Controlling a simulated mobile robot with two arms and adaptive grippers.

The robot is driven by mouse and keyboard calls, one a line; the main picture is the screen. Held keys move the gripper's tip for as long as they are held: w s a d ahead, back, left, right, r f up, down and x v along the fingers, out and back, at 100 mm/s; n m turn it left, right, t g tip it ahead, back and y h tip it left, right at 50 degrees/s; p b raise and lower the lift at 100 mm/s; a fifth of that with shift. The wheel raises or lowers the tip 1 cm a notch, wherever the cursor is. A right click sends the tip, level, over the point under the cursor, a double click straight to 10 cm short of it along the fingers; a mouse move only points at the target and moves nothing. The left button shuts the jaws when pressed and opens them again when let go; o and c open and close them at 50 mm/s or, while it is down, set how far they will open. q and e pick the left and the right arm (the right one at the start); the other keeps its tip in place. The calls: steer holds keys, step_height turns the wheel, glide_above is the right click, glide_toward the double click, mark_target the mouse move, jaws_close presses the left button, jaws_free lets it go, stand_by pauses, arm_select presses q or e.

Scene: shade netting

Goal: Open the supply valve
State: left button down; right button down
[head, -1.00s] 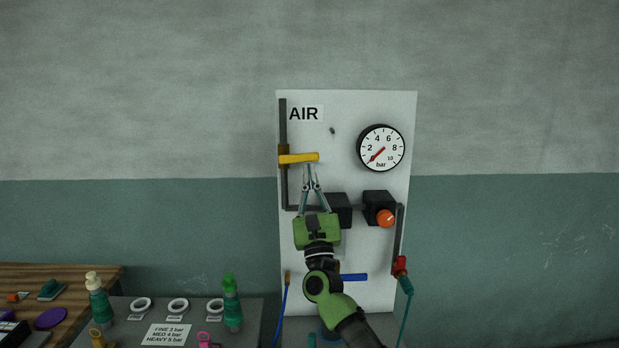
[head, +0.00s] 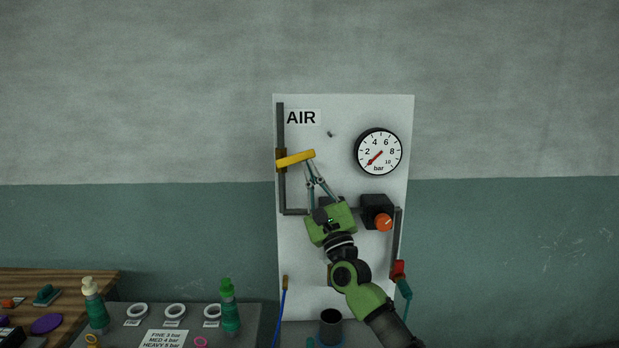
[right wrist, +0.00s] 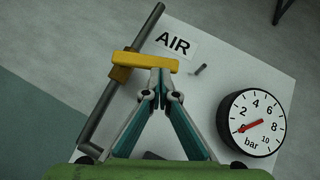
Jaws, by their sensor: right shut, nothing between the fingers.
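The supply valve's yellow lever (head: 295,158) sits on the dark vertical pipe (head: 281,120) at the left of the white AIR panel (head: 340,110). The lever slants slightly, its free right end higher than its pivot. My right gripper (head: 310,164) is shut and empty, its fingertips at the underside of the lever near the free end. In the right wrist view the fingertips (right wrist: 161,73) appear to press against the lever (right wrist: 145,62) from below. The gauge (head: 379,152) has its red needle at the low end, near zero. My left gripper is not in view.
A black regulator with an orange knob (head: 383,222) is right of my gripper. A red fitting (head: 399,269) with a teal hose hangs lower right. A grey table (head: 250,325) with bottles and white rings stands lower left. A dark cup (head: 331,322) stands below the panel.

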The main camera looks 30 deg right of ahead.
mark_target(310, 150)
step_height(310, 150, up, 2)
steer(key=n+y, duration=0.2)
steer(key=n+g+y, duration=0.1)
steer(key=n+y, duration=0.1)
steer(key=n, duration=0.1)
steer(key=shift+s+d+y, duration=0.1)
steer(key=shift+d+y, duration=0.05)
steer(key=shift+y, duration=0.15)
steer(key=n, duration=0.1)
steer(key=r+n+g+y, duration=0.1)
steer(key=n, duration=0.1)
steer(key=shift+r+y, duration=0.1)
steer(key=shift+y, duration=0.2)
steer(key=r+n+g+y+p, duration=0.1)
steer(key=r+n+p, duration=0.1)
steer(key=n, duration=0.1)
steer(key=shift+w+a+g+y, duration=0.2)
steer(key=shift+a+g+y, duration=0.05)
steer(key=shift+g+y, duration=0.15)
steer(key=shift+w+a+r+n+g+y+p, duration=0.35)
steer(key=shift+a+r+n+g+p, duration=0.4)
steer(key=shift+p, duration=0.45)
steer(key=shift+w+a+r+n+g+y+p, duration=0.15)
steer(key=shift+w+a+r+n+g+p, duration=0.4)
steer(key=shift+n+p, duration=0.55)
steer(key=shift+s+f, duration=0.15)
